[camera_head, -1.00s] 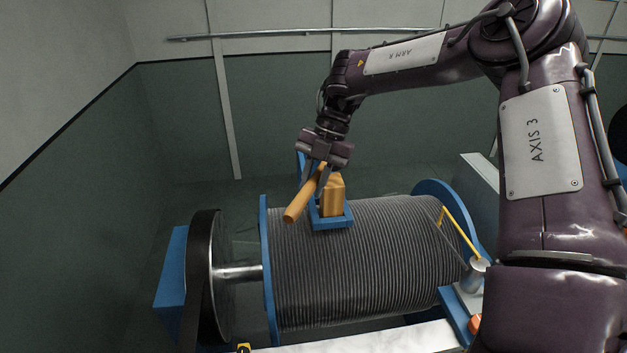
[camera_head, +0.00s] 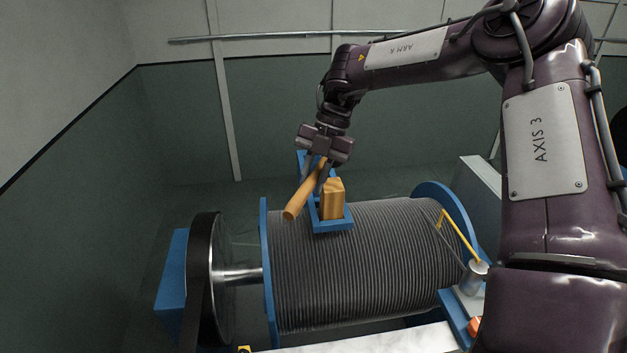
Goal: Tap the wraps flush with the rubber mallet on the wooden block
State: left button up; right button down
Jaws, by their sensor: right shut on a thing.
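The wooden block (camera_head: 333,202) stands upright in a blue holder (camera_head: 338,226) on top of the drum. The dark wraps (camera_head: 355,265) lie side by side around the drum. My right gripper (camera_head: 312,185) is just left of the block and above the drum's left part. It is shut on a tan wooden handle, which I take for the rubber mallet (camera_head: 297,205). The handle slants down to the left, its free end toward me. The mallet's head cannot be made out; it is hidden behind the gripper. My left gripper is not in view.
Blue flanges (camera_head: 267,275) bound the drum, with a black wheel (camera_head: 213,285) on a shaft at left. A yellow bent lever (camera_head: 458,236) and a grey cylinder (camera_head: 474,276) stand at right. A pale ledge (camera_head: 390,341) runs along the front. The space above the drum's right part is clear.

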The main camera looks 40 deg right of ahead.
jog(key=shift+w, duration=0.15)
jog(key=shift+f, duration=0.2)
notch_tip(320, 180, down, 7)
jog(key=b, duration=0.6)
notch_tip(320, 180, up, 7)
jog(key=p, duration=0.5)
jog(key=shift+r, duration=0.1)
